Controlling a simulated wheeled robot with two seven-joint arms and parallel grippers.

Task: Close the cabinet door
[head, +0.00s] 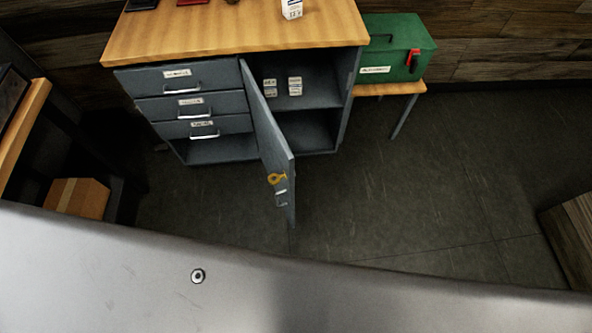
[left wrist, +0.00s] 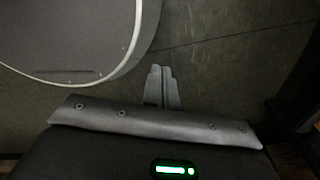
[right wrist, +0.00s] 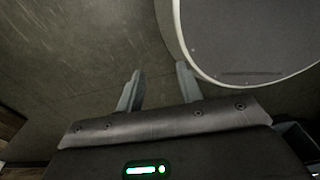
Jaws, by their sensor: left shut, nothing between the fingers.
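The grey cabinet (head: 342,100) stands under a wooden top, with drawers on its left and an open compartment on its right. Its door (head: 272,145) is hinged beside the drawers and swings wide out toward me. A yellow key or tag (head: 276,179) and a handle (head: 281,192) show near the door's free edge. My left gripper (left wrist: 161,68) is shut and empty above the floor in the left wrist view. My right gripper (right wrist: 160,68) is open and empty above the floor in the right wrist view. Neither gripper shows in the head view, and no cabinet part shows clearly between the right fingers.
Small white boxes (head: 295,86) stand on the cabinet shelf. A green toolbox (head: 406,50) rests on a side table at right. A cardboard box (head: 77,197) is at the left, and a wooden object (head: 573,240) is at the far right. Floor right of the door is clear.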

